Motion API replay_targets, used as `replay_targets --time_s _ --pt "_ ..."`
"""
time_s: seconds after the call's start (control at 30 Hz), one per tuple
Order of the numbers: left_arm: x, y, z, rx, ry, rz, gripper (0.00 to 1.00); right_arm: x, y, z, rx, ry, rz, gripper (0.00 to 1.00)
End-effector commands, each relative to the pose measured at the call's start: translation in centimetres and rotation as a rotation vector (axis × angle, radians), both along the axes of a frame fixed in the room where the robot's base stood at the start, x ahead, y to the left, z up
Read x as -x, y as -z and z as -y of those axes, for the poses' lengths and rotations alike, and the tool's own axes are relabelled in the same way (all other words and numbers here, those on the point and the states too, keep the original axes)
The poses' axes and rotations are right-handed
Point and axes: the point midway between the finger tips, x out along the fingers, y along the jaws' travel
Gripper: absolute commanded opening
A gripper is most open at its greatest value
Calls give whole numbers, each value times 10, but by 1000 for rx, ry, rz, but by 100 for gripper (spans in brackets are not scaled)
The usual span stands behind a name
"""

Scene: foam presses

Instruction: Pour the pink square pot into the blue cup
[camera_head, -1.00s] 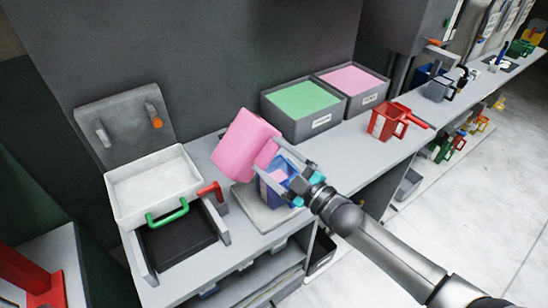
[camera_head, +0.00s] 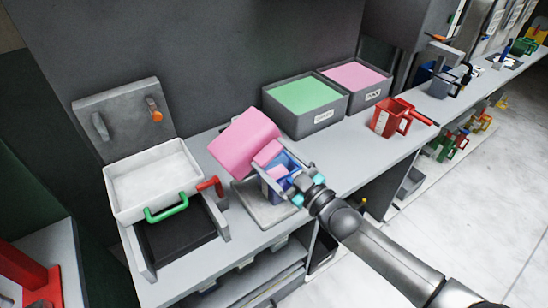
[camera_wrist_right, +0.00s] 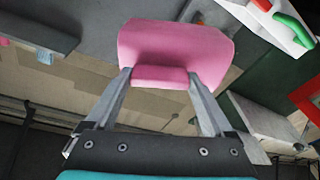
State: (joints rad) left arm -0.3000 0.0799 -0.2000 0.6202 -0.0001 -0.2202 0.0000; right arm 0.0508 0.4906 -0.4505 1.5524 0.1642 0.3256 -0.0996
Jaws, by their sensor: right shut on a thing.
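The pink square pot (camera_head: 241,142) is held tilted steeply in the air, above and a little left of the blue cup. My right gripper (camera_head: 274,161) is shut on the pot's pink handle. In the right wrist view, the pot (camera_wrist_right: 175,45) fills the top middle, with its handle between the two fingers. The blue cup (camera_head: 271,191) stands upright on a grey plate (camera_head: 263,213), partly hidden behind my right gripper. Some pink shows at the cup, but I cannot tell whether it is foam inside. The pot's opening is not clearly seen. My left gripper is not in view.
A white tray (camera_head: 118,203) with a green handle stands to the left. Grey bins of green foam (camera_head: 318,122) and pink foam (camera_head: 374,96) stand behind. A red cup (camera_head: 387,121) stands to the right, with clear counter (camera_head: 350,155) before it.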

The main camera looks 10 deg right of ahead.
Motion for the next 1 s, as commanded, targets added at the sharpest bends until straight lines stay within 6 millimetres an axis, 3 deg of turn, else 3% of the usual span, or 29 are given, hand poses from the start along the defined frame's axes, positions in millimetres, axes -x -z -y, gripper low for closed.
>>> replay_targets --time_s 1.0 --pt "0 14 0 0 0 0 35 -3 22 5 -254 0 -115 24"
